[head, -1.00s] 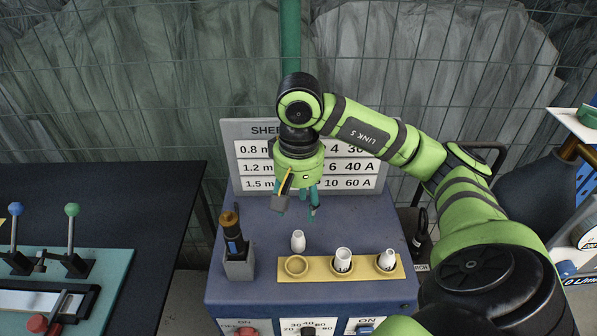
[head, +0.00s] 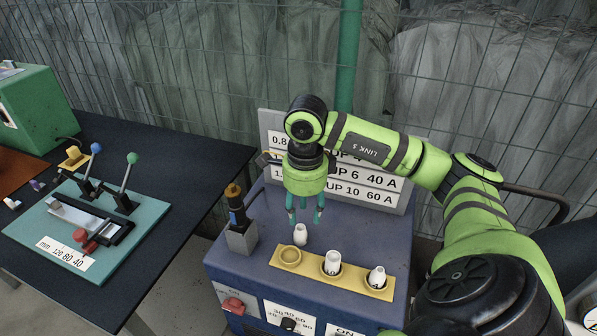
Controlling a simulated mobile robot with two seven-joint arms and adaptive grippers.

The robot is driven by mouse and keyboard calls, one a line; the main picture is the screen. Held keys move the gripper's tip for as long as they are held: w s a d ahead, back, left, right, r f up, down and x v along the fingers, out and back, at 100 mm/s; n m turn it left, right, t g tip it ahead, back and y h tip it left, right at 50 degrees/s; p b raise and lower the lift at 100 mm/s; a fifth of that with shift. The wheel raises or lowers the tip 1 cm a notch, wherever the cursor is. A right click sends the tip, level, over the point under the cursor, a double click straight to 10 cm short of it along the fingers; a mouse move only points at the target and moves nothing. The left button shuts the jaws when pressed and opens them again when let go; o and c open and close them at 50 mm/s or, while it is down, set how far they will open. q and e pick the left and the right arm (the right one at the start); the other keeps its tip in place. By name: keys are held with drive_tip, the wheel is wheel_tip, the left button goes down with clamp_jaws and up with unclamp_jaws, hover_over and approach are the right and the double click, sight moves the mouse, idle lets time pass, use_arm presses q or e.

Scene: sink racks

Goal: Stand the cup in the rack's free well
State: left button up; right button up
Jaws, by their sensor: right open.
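A loose white cup (head: 300,236) stands upright on the blue machine top, just behind the left end of the yellow rack. The rack (head: 312,265) has three wells in a row. Its left well (head: 290,255) is empty. The middle well holds a white cup (head: 333,261) and the right well holds another white cup (head: 377,277). My right gripper (head: 305,215) points down with its teal fingers apart, just above the loose cup, with nothing between them. Whether the fingers reach down beside the cup's top is hard to tell. My left gripper is not in view.
A grey holder with a dark, orange-topped tool (head: 238,222) stands left of the rack. A sign board (head: 380,178) rises behind my gripper. A dark table (head: 180,150) with a teal lever fixture (head: 90,225) lies at the left. Mesh fencing closes off the back.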

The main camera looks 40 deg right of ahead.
sight(301, 227)
drive_tip(key=shift+w+a+f+p, duration=0.15)
drive_tip(key=shift+f+p, duration=0.2)
drive_tip(key=shift+f, duration=0.3)
drive_tip(key=shift+w+d+f+p, duration=0.15)
drive_tip(key=shift+f+p, duration=0.15)
drive_tip(key=shift+f, duration=0.3)
wheel_tip(301, 227, down, 4)
drive_tip(key=shift+w+a+r+p, duration=0.15)
drive_tip(key=shift+p, duration=0.75)
drive_tip(key=shift+f, duration=0.5)
drive_tip(key=c, duration=0.7)
drive_tip(key=shift+c, duration=0.5)
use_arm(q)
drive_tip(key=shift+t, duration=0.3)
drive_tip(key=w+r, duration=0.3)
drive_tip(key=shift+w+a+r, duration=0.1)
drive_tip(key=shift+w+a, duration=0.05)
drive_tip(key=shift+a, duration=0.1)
use_arm(e)
drive_tip(key=shift+r, duration=0.15)
